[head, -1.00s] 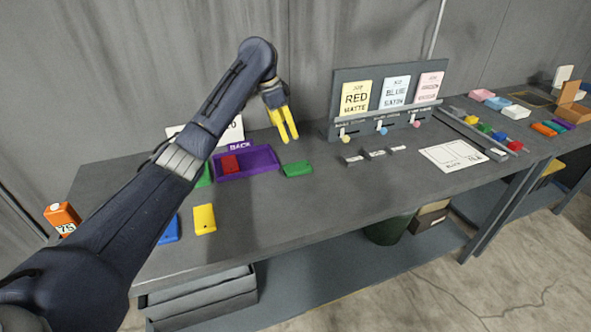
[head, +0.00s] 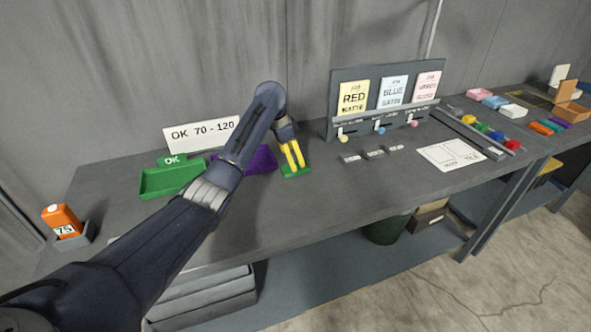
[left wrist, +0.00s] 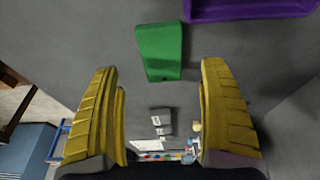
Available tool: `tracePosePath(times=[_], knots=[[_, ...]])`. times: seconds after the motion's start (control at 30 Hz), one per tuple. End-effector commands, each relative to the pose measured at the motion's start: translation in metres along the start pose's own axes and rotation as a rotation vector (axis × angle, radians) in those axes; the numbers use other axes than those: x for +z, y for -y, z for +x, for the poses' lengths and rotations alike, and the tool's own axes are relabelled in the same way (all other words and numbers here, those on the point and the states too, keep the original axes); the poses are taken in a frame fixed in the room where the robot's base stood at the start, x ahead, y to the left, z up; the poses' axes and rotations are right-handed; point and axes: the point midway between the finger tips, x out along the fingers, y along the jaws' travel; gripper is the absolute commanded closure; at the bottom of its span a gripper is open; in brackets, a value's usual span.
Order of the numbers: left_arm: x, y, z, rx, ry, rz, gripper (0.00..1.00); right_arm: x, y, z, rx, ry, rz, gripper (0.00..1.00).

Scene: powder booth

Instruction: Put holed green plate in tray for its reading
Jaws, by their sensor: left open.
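The green plate (head: 298,172) lies on the bench right of the purple tray (head: 262,161). Its hole cannot be made out. My left gripper (head: 293,158) points down over the plate with its yellow fingers open. In the left wrist view the plate (left wrist: 159,52) shows between and just beyond the open fingertips (left wrist: 160,72), with nothing held. The green tray (head: 172,180) with an OK tag stands left of the purple tray, empty where visible. The orange gauge (head: 62,220) at the far left reads 75. My right gripper is out of view.
A white sign (head: 200,134) behind the trays reads OK 70 - 120. A board with colour cards (head: 353,97) stands at the back, with small grey blocks (head: 373,153) before it. My left arm covers part of the bench front and the purple tray.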

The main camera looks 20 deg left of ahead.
Motion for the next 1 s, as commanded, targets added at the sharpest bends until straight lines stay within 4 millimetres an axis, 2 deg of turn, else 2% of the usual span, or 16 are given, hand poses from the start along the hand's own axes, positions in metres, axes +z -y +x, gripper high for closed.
tracePosePath(times=[0.4, 0.8, 1.0], knots=[[0.003, 0.003, 0.044, 0.002, 0.002, -0.001, 0.22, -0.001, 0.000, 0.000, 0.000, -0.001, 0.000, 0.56], [0.003, 0.003, 0.051, 0.000, 0.001, 0.000, 0.21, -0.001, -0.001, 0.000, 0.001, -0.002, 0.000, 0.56], [0.003, 0.003, 0.051, 0.000, 0.001, 0.000, 0.44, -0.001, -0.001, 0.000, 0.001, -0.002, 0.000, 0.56]])
